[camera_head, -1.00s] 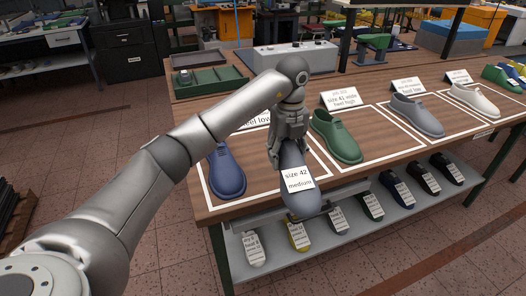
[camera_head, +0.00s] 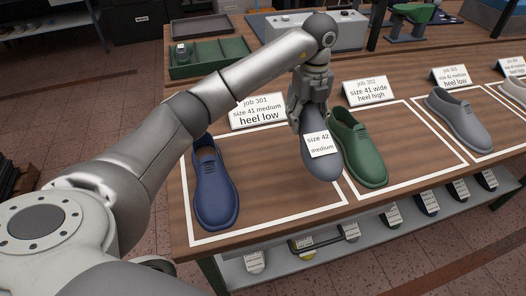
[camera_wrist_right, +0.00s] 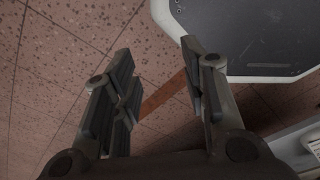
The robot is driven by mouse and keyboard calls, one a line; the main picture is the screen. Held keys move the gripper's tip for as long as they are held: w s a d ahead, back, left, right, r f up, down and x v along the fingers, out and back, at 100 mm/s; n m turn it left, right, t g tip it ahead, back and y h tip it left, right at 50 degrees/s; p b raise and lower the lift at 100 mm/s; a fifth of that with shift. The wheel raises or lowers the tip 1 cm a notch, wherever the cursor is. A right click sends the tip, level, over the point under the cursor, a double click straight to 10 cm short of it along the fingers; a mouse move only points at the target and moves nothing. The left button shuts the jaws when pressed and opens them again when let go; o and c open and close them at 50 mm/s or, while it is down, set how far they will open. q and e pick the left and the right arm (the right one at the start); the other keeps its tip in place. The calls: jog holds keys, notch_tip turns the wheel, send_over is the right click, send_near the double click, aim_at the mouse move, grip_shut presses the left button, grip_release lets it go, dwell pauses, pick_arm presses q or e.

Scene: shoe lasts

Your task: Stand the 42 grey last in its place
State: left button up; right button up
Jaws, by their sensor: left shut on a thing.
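The grey last (camera_head: 321,163) carries a white label reading "size 42 medium". My left gripper (camera_head: 306,125) is shut on its upper end. The last hangs toe down over the right part of the first outlined place, close beside the green shoe; I cannot tell whether it touches the table. That place (camera_head: 268,205) has a sign (camera_head: 258,113) reading "job 301, size 41 medium, heel low" and a blue shoe (camera_head: 214,187) at its left. My right gripper (camera_wrist_right: 155,100) is open and empty above the floor in the right wrist view.
The green shoe (camera_head: 358,148) stands in the job 302 place. A grey shoe (camera_head: 460,122) stands in the place right of it, by the job 303 sign (camera_head: 449,75). More labelled lasts lie on the shelf (camera_head: 330,257) below. A green tray (camera_head: 208,60) is at the back.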

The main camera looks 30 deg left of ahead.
pick_arm(q)
jog(key=s+a+f+p, duration=0.2)
jog(key=s+a, duration=0.2)
jog(key=a, duration=0.1)
jog(key=p, duration=0.2)
send_over(259, 160)
jog(key=w+d, duration=0.1)
notch_tip(259, 160, down, 5)
jog(key=shift+r, duration=0.1)
jog(key=shift+a+f, duration=0.15)
jog(key=shift+f, duration=0.2)
jog(key=shift+s+a+f, duration=0.3)
jog(key=shift+a+f, duration=0.05)
jog(key=shift+f, duration=0.2)
notch_tip(259, 160, down, 3)
jog(key=shift+s+r+p, duration=0.1)
jog(key=shift+p, duration=0.9)
jog(key=shift+f, duration=0.35)
jog(key=o, duration=1.6)
jog(key=shift+c, duration=0.2)
pick_arm(e)
notch_tip(259, 160, up, 6)
jog(key=s, duration=0.1)
jog(key=shift+s+d+r, duration=0.15)
jog(key=shift+s+d, duration=0.2)
